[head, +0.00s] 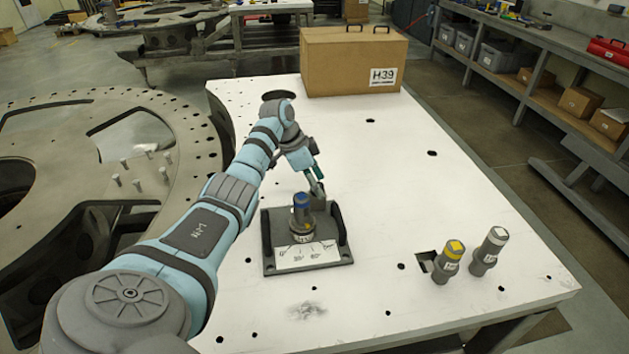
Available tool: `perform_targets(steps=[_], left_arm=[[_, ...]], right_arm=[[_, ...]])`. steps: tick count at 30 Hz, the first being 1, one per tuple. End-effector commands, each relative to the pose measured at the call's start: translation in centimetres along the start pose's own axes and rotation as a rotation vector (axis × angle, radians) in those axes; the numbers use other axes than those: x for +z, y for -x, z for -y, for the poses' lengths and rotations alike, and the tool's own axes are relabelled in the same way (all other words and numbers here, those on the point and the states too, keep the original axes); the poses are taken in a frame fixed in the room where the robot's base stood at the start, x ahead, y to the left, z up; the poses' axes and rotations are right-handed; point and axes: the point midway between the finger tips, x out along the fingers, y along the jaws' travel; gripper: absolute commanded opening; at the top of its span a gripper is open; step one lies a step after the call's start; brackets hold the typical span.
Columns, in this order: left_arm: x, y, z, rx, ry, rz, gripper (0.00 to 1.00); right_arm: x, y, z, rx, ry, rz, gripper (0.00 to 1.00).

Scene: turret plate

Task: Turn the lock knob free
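The lock knob (302,211) has a blue top and a dark grey body, and stands upright on a dark base plate (342,256) with raised sides. A white angle scale (306,254) lies at the front of the base. My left arm reaches in from the lower left. My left gripper (317,187) is just behind and right of the knob's top in the picture, pointing down. I cannot tell whether it touches the knob or whether its fingers are open. My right gripper is not in view.
A yellow-topped cylinder (447,262) and a grey-topped cylinder (489,251) stand at the right of the white table (390,180), by a square hole. A cardboard box marked H39 (350,62) stands at the back. A large metal ring (190,140) is at left.

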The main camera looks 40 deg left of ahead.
Motion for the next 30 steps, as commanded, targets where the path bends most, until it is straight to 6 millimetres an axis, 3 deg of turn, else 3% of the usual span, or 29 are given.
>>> perform_targets(steps=[9,13,21,25,30], left_arm=[[0.0,0.6,0.0,-0.001,0.000,-0.001,0.51],[0.0,3.1,0.1,-0.004,-0.002,0.001,0.51],[-0.1,10.2,0.1,-0.002,0.000,0.000,0.51],[-0.1,11.8,0.1,-0.001,0.000,0.000,0.51],[-0.1,12.0,0.0,0.001,0.000,0.001,0.51]], right_arm=[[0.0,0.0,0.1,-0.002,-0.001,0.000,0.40],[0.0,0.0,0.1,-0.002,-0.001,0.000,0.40],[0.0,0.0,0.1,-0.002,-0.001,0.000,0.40],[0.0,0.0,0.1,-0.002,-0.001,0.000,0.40],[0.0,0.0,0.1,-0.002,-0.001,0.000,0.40]])
